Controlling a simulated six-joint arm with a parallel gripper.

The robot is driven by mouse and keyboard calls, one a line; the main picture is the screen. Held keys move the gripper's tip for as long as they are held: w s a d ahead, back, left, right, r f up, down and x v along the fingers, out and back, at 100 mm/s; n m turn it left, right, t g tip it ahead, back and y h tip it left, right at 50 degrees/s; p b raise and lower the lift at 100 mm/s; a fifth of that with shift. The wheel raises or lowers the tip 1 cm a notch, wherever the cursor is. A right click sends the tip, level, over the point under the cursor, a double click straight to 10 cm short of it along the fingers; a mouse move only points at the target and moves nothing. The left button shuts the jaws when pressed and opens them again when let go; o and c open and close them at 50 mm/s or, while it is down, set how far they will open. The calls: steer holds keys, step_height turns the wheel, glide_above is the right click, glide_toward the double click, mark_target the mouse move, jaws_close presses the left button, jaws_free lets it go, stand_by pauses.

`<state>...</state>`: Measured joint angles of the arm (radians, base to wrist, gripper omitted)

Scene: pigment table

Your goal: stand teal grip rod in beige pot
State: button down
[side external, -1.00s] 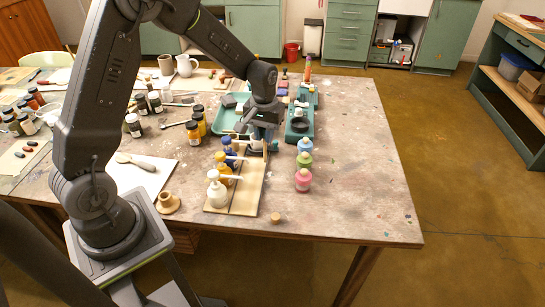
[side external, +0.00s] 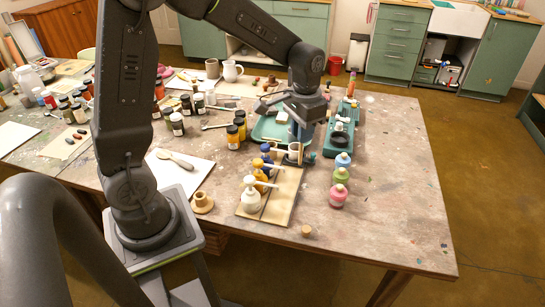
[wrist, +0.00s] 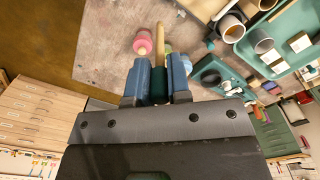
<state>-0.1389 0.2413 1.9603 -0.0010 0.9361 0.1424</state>
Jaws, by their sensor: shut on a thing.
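My gripper (wrist: 158,88) has its blue fingers shut on the teal grip rod (wrist: 160,92); the teal grip sits between them and a pale length sticks out beyond the fingertips. In the side external view my gripper (side external: 302,132) is above the far end of the wooden board. A beige pot-like cylinder (side external: 293,153) stands just under the fingers there. The rod's lower end is hard to make out in that view, and I cannot tell whether it is inside the cylinder or beside it.
Pump bottles (side external: 251,194) line the wooden board (side external: 283,194). Pink (side external: 338,196) and other coloured bottles stand to its right. A teal tray (side external: 270,127) lies behind, with dark jars (side external: 177,124) to the left. The table's front right is mostly clear.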

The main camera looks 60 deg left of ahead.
steer(key=w+a, duration=0.3)
steer(key=a, duration=1.7)
step_height(320, 180, down, 13)
steer(key=shift+a+f, duration=0.2)
steer(key=shift+a, duration=0.05)
steer(key=shift+f, duration=0.15)
steer(key=c, duration=1.1)
jaws_free()
